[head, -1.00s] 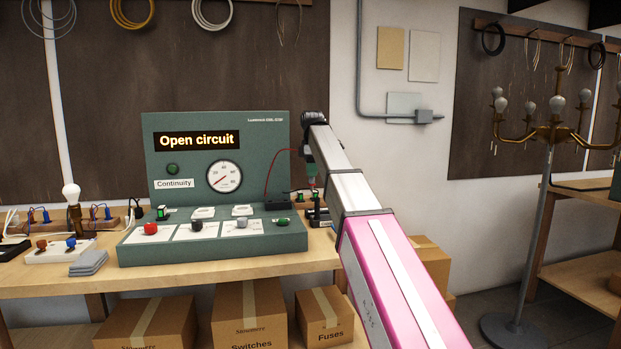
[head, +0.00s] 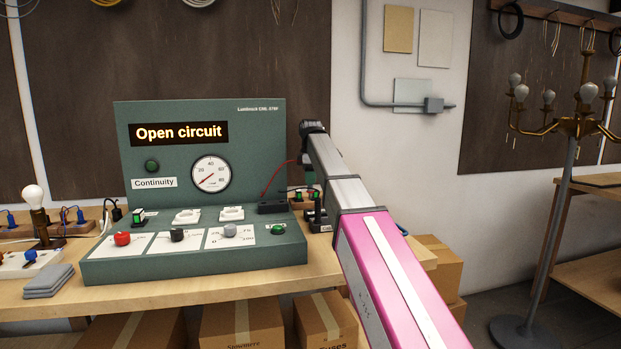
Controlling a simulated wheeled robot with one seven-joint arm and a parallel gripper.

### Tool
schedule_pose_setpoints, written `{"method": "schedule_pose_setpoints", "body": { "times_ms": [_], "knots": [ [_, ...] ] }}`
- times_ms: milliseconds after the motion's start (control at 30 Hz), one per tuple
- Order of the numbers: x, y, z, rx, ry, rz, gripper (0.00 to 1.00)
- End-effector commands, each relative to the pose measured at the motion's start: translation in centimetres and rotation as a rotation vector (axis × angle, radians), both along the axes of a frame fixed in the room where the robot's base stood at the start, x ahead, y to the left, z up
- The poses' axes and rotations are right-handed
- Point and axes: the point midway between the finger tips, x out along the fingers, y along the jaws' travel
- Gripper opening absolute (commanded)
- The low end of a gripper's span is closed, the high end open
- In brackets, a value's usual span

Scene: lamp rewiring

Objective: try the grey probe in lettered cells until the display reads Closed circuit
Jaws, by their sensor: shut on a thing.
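The green test panel (head: 245,145) stands on the bench. Its display (head: 179,133) reads "Open circuit". A dial gauge (head: 211,173) has its needle at the low end, beside a label reading "Continuity". My gripper (head: 308,186) is just right of the panel, small and partly hidden behind my arm. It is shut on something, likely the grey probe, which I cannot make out. A red wire (head: 272,180) runs from the panel towards my gripper. No cell letters are legible; a small dark block (head: 317,222) is below my gripper.
Red, black and grey knobs (head: 230,230) and a green button are on the panel's front. Cardboard boxes (head: 242,324) are underneath. A brass lamp stand (head: 548,215) stands at right.

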Motion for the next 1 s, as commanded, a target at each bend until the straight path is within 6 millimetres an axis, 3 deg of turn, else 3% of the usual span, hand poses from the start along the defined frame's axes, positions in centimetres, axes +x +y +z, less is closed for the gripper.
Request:
{"method": "schedule_pose_setpoints", "body": {
  "times_ms": [367, 1000],
  "knots": [
    [-0.1, 0.0, -1.4, 0.000, 0.001, 0.000, 0.00],
    [0.0, 0.0, -5.6, 0.000, 0.000, 0.000, 0.00]
  ]
}}
